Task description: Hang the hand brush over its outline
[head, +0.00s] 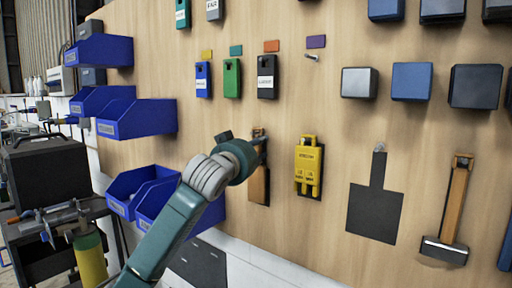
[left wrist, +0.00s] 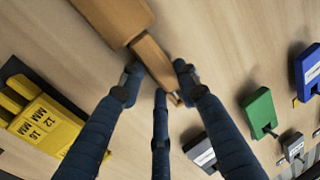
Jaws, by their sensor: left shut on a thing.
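The hand brush (head: 259,186) has a wooden body and a narrower handle. It is at the board, left of the yellow tool, handle end up. My left gripper (head: 257,142) is at its upper end and hides much of the handle. In the left wrist view, the fingers of my left gripper (left wrist: 158,80) are shut around the brush's handle (left wrist: 152,58), its wider body (left wrist: 112,16) toward the top. A dark strip shows along the body's edge; I cannot tell if it is outline, bristles or shadow. A bare black silhouette (head: 375,212), square with a narrow neck, is farther right.
A yellow tool (head: 308,168) hangs just right of the brush, and a wooden-handled tool (head: 456,205) hangs far right. Tagged blocks (head: 232,78) hang above. Blue bins (head: 137,118) stick out at left, close to my left arm.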

